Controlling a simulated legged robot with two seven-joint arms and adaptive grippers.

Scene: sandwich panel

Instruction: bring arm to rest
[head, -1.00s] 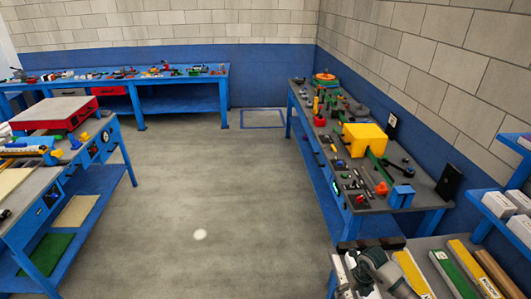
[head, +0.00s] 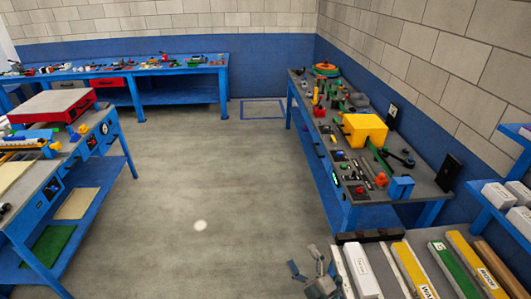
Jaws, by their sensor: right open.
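My right gripper (head: 308,270) shows at the bottom of the head view, just left of the near right bench's edge. It is grey, its fingers are spread and point up and away, and nothing is between them. The floor (head: 215,185) shows behind its fingers. The rest of the right arm is cut off by the bottom of the picture. My left gripper is not in view.
The near right bench holds a white block (head: 361,268), a yellow bar (head: 414,270) and a green bar (head: 453,268). A blue workbench with a yellow box (head: 364,129) stands along the right wall. Another bench with a red-sided case (head: 50,107) stands left. The middle floor is clear.

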